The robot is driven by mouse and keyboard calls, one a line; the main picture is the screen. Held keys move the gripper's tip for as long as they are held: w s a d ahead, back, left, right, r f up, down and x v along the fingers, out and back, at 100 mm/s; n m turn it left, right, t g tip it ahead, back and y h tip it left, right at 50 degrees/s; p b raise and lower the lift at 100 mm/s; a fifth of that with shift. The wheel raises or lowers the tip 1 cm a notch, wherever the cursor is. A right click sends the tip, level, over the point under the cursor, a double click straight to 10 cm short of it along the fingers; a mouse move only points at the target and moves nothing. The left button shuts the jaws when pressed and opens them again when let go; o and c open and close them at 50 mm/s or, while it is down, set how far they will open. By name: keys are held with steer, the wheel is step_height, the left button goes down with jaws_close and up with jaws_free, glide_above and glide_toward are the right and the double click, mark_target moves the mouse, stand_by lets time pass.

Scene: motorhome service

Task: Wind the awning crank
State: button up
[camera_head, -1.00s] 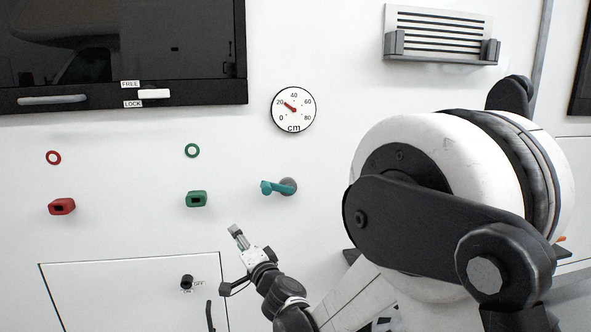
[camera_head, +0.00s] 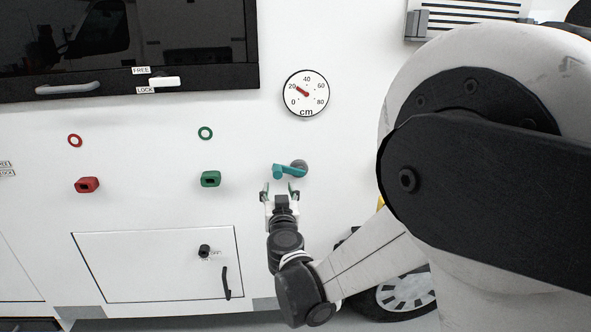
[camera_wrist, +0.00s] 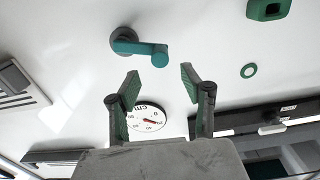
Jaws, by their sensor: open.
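The teal awning crank (camera_head: 284,171) sticks out from a grey round mount on the white wall, its arm pointing left with a knob at the end. In the wrist view the crank (camera_wrist: 138,46) and its knob lie just beyond my fingertips. My gripper (camera_head: 279,189) is open and empty, just below the crank knob. In the wrist view my gripper (camera_wrist: 160,84) has its two green-padded fingers spread, apart from the crank. The round cm gauge (camera_head: 306,93) above the crank has its red needle near 20.
A green socket (camera_head: 210,179) and a red socket (camera_head: 87,185) are left of the crank, with matching rings above. A FREE/LOCK latch (camera_head: 165,82) sits under the dark window. A hatch (camera_head: 150,268) is below. A slatted vent is upper right.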

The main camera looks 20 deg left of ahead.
mark_target(278, 177)
steer(key=p+x, duration=0.1)
steer(key=x, duration=0.8)
steer(key=shift+w, duration=0.1)
jaws_close()
